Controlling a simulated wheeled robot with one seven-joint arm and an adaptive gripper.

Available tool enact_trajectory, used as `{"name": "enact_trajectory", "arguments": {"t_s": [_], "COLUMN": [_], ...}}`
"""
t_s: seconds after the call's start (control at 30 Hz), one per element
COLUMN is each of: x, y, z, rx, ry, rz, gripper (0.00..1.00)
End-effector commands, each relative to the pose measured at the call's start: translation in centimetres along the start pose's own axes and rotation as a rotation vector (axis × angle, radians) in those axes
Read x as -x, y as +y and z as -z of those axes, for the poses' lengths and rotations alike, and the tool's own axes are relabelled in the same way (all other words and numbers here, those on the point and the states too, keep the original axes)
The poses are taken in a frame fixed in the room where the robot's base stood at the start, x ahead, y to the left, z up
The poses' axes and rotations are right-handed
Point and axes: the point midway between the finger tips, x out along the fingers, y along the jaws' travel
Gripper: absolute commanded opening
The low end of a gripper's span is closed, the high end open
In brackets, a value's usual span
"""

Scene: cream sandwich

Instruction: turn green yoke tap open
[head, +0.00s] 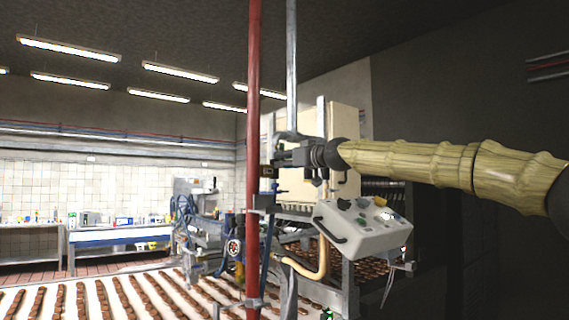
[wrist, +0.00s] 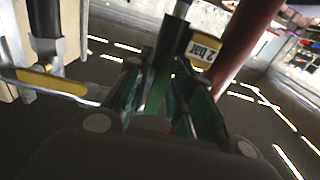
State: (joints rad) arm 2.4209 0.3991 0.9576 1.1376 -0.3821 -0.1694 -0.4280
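In the head view my arm reaches in from the right. My dark gripper (head: 282,158) is at the grey pipe (head: 291,60) and the red pipe (head: 254,120). In the wrist view dark green parts (wrist: 157,92), which look like the green yoke tap, show in front of my gripper (wrist: 165,85). A dark stem (wrist: 173,36) and a pale label reading "2 bar" (wrist: 204,48) are just beyond. The fingers and the green parts overlap in dark shade. I cannot tell whether the fingers touch the tap, or how far they are open.
A yellow-handled lever (wrist: 50,82) is at left in the wrist view. A white control box (head: 362,226) hangs below my forearm. A yellow bent pipe (head: 322,258) and the conveyor (head: 110,300) with rows of brown pieces are lower. The red pipe is close beside my gripper.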

Motion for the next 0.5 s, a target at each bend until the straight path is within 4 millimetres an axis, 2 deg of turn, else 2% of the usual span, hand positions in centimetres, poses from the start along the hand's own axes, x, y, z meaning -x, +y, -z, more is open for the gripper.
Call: {"name": "enact_trajectory", "arguments": {"t_s": [0.37, 0.5], "x": [-0.06, 0.76], "y": [-0.14, -0.08], "z": [-0.41, -0.38], "rx": [-0.001, -0.001], "ry": [-0.006, -0.007], "rz": [0.003, 0.003], "gripper": [0.38, 0.38]}}
